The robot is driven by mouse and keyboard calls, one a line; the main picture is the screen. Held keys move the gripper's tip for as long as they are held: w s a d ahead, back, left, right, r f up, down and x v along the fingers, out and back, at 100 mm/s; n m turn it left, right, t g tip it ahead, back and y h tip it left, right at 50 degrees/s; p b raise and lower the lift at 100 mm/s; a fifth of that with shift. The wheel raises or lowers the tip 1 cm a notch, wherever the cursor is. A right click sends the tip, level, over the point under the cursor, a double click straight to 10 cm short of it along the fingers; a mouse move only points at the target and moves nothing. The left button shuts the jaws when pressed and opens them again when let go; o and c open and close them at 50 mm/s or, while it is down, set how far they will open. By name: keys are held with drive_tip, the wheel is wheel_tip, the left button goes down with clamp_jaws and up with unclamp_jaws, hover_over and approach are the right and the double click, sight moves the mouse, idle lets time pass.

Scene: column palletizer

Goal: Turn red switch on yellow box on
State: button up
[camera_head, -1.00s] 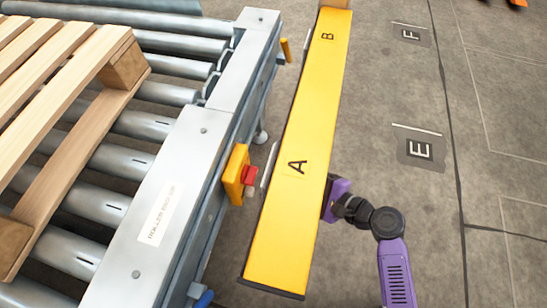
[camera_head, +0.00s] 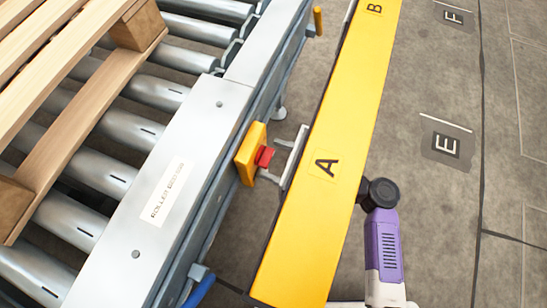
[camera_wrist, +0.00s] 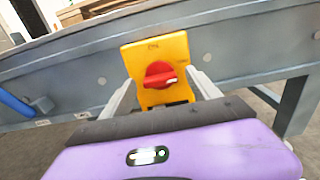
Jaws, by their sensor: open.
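The yellow box (camera_head: 246,158) is fixed to the side of the roller conveyor's grey frame. Its red switch (camera_head: 264,157) faces right in the head view. In the wrist view the yellow box (camera_wrist: 155,50) is straight ahead, and the red switch (camera_wrist: 158,74) is a round knob with its handle roughly level and a white mark at its right end. My gripper (camera_head: 272,159) is open, with its grey fingers pointing at the switch. In the wrist view my gripper (camera_wrist: 163,82) has one finger on each side of the box's lower part. Contact with the knob cannot be told.
A long yellow beam (camera_head: 320,200) marked A and B crosses the head view and hides part of my arm. The roller conveyor (camera_head: 190,150) carries a wooden pallet (camera_head: 60,60) at left. A blue part (camera_head: 198,290) sits low on the frame. Floor at right is clear.

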drive_tip(key=shift+w+a, duration=0.2)
drive_tip(key=shift+a, duration=0.5)
drive_tip(key=c, duration=1.4)
drive_tip(key=shift+o, duration=0.2)
drive_tip(key=shift+n, duration=0.3)
drive_tip(key=n+b, duration=0.1)
drive_tip(key=n, duration=0.4)
drive_tip(key=n+b, duration=0.1)
drive_tip(key=n, duration=0.5)
drive_tip(key=n+b, duration=0.1)
drive_tip(key=n, duration=0.5)
drive_tip(key=shift+s+f, duration=0.25)
drive_tip(key=shift+f, duration=0.05)
drive_tip(key=shift+n, duration=0.3)
